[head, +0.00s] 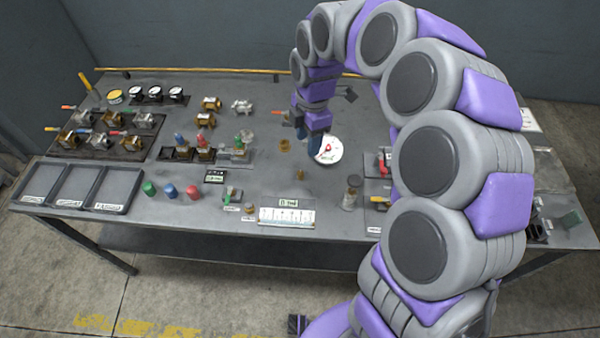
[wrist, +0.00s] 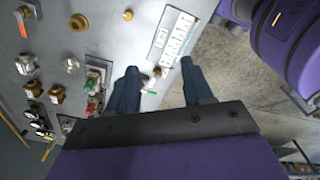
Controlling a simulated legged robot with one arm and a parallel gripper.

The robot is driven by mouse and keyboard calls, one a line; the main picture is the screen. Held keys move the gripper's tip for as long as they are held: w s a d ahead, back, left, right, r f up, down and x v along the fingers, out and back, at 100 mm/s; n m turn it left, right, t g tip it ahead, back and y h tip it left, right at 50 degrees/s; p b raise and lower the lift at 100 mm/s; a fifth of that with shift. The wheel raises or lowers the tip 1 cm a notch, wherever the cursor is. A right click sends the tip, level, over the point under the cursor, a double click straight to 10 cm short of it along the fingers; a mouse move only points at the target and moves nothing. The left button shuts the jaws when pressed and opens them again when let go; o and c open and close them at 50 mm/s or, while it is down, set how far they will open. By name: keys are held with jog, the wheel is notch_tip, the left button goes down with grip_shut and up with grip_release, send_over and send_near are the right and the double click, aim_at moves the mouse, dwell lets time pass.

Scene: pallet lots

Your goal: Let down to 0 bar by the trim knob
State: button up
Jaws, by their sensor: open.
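A white round dial gauge (head: 328,149) with a red needle faces up on the bench in the head view; its reading is too small to make out. Small brass fittings (head: 285,146) and (head: 300,175) stand just left of it; I cannot tell which piece is the trim knob. Two brass pieces also show at the top of the wrist view (wrist: 78,22). My gripper (wrist: 160,65) is open with nothing between its fingers. In the head view my gripper (head: 315,145) hangs over the bench beside the dial and partly covers it.
Valves (head: 130,140) and round gauges (head: 155,94) crowd the bench's left. Grey trays (head: 73,185) lie front left. Green, blue and red caps (head: 170,191) and a printed card (head: 287,216) line the front. A glass jar (head: 351,195) stands right of the card.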

aim_at(300, 172)
jog(key=w+a+f+n, duration=0.2)
jog(key=w+f+n, duration=0.3)
jog(key=w+f, duration=0.2)
jog(key=shift+h, duration=0.3)
notch_tip(300, 172, down, 17)
jog(key=b, duration=0.4)
jog(key=shift+w+a+f, duration=0.1)
jog(key=shift+f, duration=0.05)
grip_shut()
